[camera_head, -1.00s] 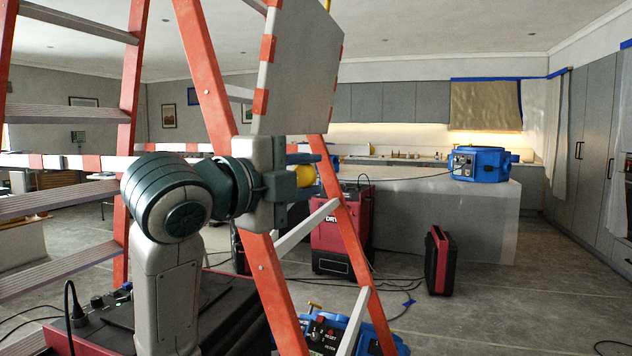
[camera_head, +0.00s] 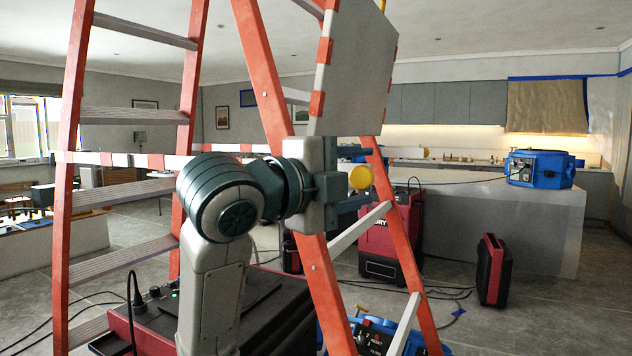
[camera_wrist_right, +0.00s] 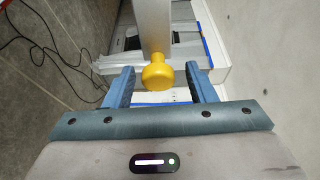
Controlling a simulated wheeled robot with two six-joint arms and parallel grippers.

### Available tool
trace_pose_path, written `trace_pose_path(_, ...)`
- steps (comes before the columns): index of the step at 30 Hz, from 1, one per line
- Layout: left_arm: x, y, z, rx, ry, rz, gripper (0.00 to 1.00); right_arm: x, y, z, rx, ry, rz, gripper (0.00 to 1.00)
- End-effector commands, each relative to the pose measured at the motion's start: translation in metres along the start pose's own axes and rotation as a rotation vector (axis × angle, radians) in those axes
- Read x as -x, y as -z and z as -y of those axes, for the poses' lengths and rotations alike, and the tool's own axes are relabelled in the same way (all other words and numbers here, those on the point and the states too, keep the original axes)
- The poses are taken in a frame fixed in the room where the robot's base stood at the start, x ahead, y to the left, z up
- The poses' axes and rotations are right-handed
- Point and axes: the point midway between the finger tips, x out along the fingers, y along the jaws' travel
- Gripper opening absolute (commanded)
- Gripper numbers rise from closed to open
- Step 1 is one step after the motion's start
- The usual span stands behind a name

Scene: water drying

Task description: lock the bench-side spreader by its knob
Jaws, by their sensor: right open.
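The yellow knob (camera_head: 361,177) shows beside the orange ladder (camera_head: 262,75) in the head view. In the right wrist view the round knob (camera_wrist_right: 159,77) sits at the end of a pale grey bar (camera_wrist_right: 155,25). My right gripper (camera_head: 352,175) is open. Its two blue fingers stand on either side of the knob in the right wrist view (camera_wrist_right: 159,72), with a visible gap on each side. My right wrist hides part of the ladder rail and whatever lies behind it. I cannot tell which bar is the spreader. My left gripper is not in view.
A red-and-white striped bar (camera_head: 120,160) crosses the ladder. A tilted grey panel (camera_head: 360,70) stands above my gripper. A red dryer (camera_head: 385,240), a red-black case (camera_head: 494,270) and cables are on the floor. A blue machine (camera_head: 540,168) sits on the bench (camera_head: 555,215).

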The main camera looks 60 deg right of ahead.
Motion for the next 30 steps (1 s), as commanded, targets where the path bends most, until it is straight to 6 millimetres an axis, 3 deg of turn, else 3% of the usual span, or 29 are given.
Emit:
trace_pose_path(21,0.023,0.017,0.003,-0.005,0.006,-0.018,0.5,0.076,-0.001,-0.001,0.003,-0.001,0.006,0.51)
trace_pose_path(30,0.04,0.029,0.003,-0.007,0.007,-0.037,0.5,0.095,0.0,0.0,0.003,0.001,0.001,0.51)
